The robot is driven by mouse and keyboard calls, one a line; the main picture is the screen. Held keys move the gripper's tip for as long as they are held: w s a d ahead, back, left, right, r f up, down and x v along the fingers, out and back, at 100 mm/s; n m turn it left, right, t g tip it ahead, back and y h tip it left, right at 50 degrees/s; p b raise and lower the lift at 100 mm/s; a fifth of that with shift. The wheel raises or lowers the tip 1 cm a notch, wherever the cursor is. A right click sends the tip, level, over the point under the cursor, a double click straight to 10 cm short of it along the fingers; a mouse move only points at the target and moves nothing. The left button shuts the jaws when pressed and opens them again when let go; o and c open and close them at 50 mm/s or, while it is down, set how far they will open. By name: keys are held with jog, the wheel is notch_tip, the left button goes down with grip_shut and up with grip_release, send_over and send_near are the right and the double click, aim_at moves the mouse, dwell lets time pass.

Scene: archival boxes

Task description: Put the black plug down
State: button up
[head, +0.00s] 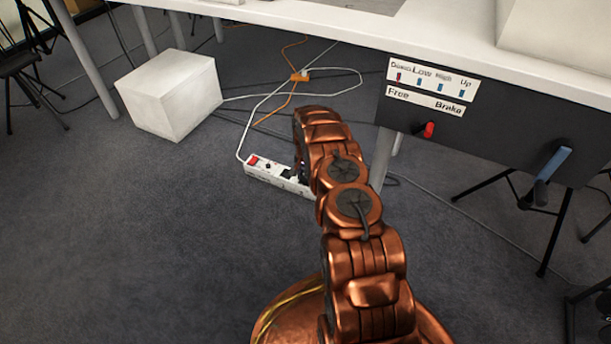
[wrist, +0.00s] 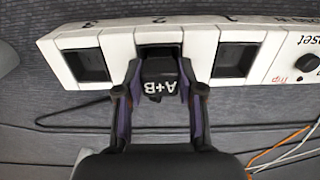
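In the wrist view the black plug (wrist: 160,84), marked "A+B", is between the two fingers of my gripper (wrist: 160,82), which press on its sides. It is in front of the middle socket of the white power strip (wrist: 118,47), covering part of that socket. I cannot tell whether it is in the socket or just above it. The sockets on either side are empty. In the head view the power strip (head: 262,172) lies on the carpet, its right part behind my copper arm. The plug and fingertips are mostly hidden there.
A white box (head: 170,95) stands on the floor at left. White and orange cables (head: 291,87) run behind the strip. A table (head: 350,28) overhangs, with a dark panel (head: 480,125) and crank at right. Carpet at the front left is clear.

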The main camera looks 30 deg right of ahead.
aim_at(306, 175)
jog(key=o, duration=0.4)
jog(key=shift+r, duration=0.15)
notch_tip(306, 175, up, 12)
jog(key=p, duration=0.4)
dwell(0.4)
